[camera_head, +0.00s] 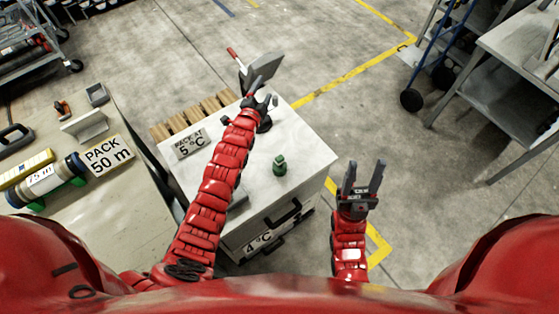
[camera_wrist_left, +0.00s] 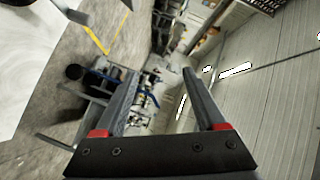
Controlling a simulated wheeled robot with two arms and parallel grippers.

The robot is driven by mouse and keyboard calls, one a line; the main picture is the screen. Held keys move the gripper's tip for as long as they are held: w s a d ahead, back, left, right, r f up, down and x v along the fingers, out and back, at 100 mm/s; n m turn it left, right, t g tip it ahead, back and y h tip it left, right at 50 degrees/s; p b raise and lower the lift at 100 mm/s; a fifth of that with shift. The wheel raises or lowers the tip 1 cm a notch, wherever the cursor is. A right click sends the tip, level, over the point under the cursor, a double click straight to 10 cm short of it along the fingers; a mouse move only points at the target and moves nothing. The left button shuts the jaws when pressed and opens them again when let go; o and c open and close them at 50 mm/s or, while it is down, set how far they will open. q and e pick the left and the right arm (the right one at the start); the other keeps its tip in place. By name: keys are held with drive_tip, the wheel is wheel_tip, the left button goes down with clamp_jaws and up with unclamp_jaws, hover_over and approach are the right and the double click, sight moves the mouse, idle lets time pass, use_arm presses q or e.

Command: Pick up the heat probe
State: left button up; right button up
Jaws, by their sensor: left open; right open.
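I cannot tell for sure which thing is the heat probe. A thin tool with a red end (camera_head: 234,54) stands at the far edge of the white cabinet, partly hidden behind my left gripper. My left gripper (camera_head: 261,84) is open over the cabinet's far end, beside this tool and a grey flat piece (camera_head: 266,61). In the left wrist view the left gripper (camera_wrist_left: 158,92) has its fingers wide apart with nothing between them. My right gripper (camera_head: 363,175) is open and empty, to the right of the cabinet.
The white cabinet (camera_head: 312,162) bears a small green object (camera_head: 280,165) and a "PACK AT 5 °C" sign (camera_head: 190,144). A bench (camera_head: 122,217) with a tube (camera_head: 45,181) stands left. A wooden pallet (camera_head: 196,117) lies behind.

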use_arm(q)
drive_tip(key=w+d+f+m+g+y, duration=0.1)
drive_tip(key=d+f+m+g, duration=0.2)
drive_tip(key=f+m+g, duration=0.15)
drive_tip(key=m+g+y+b, duration=0.3)
drive_tip(key=m+g+b, duration=0.45)
drive_tip(key=g, duration=0.35)
hover_over(280, 158)
drive_tip(key=shift+m, duration=0.4)
wheel_tip(280, 158, down, 8)
drive_tip(key=shift+f, duration=1.1)
drive_tip(key=shift+f+p, duration=0.2)
drive_tip(key=shift+p, duration=0.45)
wheel_tip(280, 158, down, 3)
drive_tip(key=shift+r+p, duration=0.1)
drive_tip(key=shift+p, duration=0.85)
drive_tip(key=shift+f, duration=0.95)
